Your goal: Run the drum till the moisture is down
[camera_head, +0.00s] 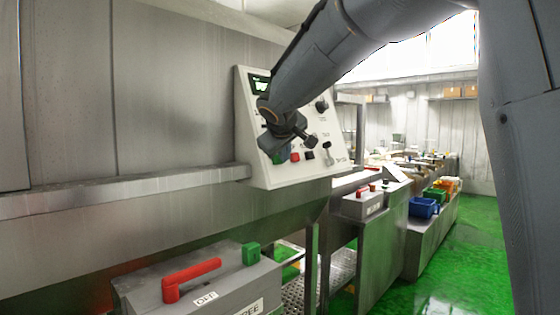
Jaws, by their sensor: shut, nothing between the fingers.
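The white control panel (270,177) stands tilted against the large steel drum housing (165,85). Its dark display (260,86) shows partly lit green characters, partly covered by my arm and not readable. A red button (294,157), a black button (309,155), a dark knob (321,105) and a small lever switch (327,150) show on the panel. My gripper (301,140) is shut and empty in front of the lower middle of the panel, just above the buttons. I cannot tell whether it touches anything. My arm hides much of the panel's middle.
A second similar box (362,204) stands beyond. Blue (422,207) and other bins line the right. The green floor (465,255) is open there.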

